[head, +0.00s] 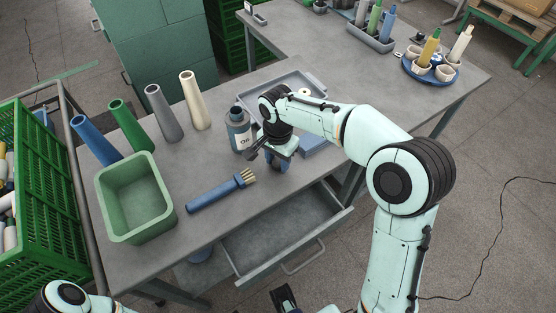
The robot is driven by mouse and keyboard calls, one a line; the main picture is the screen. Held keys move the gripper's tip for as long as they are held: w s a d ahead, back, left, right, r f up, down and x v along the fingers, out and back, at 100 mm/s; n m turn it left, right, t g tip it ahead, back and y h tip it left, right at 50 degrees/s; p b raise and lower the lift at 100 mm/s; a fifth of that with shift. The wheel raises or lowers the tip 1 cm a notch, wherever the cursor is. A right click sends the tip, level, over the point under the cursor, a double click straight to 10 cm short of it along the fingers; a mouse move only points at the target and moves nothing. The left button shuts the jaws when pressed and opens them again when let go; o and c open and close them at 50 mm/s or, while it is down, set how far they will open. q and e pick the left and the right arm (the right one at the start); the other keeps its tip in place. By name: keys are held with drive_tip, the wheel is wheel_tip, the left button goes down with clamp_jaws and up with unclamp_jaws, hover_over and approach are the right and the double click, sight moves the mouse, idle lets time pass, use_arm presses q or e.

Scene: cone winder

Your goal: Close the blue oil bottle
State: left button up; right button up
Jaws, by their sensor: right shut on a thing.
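The blue oil bottle (239,134), with a white "Oil" label, stands upright on the grey workbench. Its narrow dark top shows, but I cannot tell whether a cap sits on it. My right gripper (270,156) is just right of the bottle and nearer the bench's front edge, pointing down. It is shut on a small blue thing, largely hidden by the gripper; I cannot tell whether it is a cap. My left gripper (285,298) shows only in part at the bottom edge, well away from the bottle, and its jaws are unclear.
A blue-handled brush (214,195) lies in front of the bottle. A green bin (136,208) and several coloured cones (163,112) stand to the left. A grey tray (261,89) is behind. A blue box (316,146) lies right of the gripper. An open drawer (285,228) juts out in front.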

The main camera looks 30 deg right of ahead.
sight(277, 163)
wheel_tip(277, 163, up, 20)
drive_tip(key=p, duration=0.4)
drive_tip(key=shift+f, duration=0.15)
